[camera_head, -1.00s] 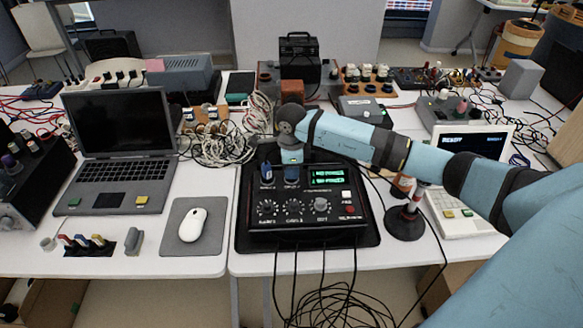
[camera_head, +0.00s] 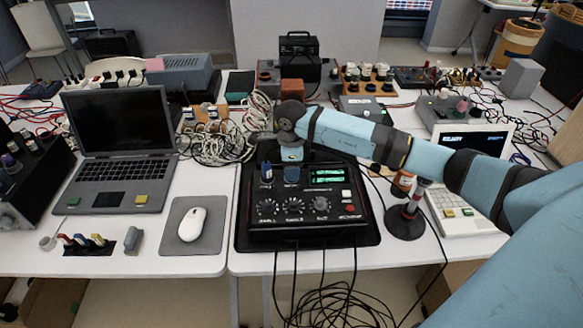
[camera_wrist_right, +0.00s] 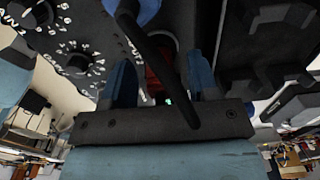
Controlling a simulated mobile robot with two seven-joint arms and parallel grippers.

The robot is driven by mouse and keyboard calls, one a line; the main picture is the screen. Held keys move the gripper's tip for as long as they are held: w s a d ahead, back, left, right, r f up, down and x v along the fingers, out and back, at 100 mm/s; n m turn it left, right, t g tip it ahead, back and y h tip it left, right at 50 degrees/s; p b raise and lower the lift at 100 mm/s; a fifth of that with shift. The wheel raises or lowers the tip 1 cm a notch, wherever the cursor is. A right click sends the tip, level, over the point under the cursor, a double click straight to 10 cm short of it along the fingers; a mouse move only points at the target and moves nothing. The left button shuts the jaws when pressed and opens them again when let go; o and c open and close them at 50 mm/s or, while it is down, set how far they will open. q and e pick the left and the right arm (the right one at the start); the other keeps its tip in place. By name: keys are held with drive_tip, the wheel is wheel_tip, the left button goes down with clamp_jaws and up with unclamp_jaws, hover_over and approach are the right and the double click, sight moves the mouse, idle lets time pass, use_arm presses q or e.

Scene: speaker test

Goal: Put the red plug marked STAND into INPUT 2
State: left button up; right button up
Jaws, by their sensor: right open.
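My right gripper (camera_head: 291,174) points down at the back of the black mixer box (camera_head: 310,232), just right of a blue plug (camera_head: 267,172) standing in its left socket. In the right wrist view, my right gripper (camera_wrist_right: 160,78) is open, with one blue finger on each side of a dark red thing (camera_wrist_right: 157,72). This may be the red plug; its marking does not show, and I cannot tell whether the fingers touch it. A dark cable crosses in front of it. INPUT 2 is hidden by my gripper. My left gripper is not in view.
The mixer's display (camera_head: 327,176) is lit green. A laptop (camera_head: 122,140), a mouse (camera_head: 190,224) on a pad and a rack of coloured plugs (camera_head: 88,244) are to the left. A microphone stand (camera_head: 405,222) stands close on the right, below my arm. Cables clutter the back.

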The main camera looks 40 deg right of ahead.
wheel_tip(320, 180, up, 13)
idle(0.3)
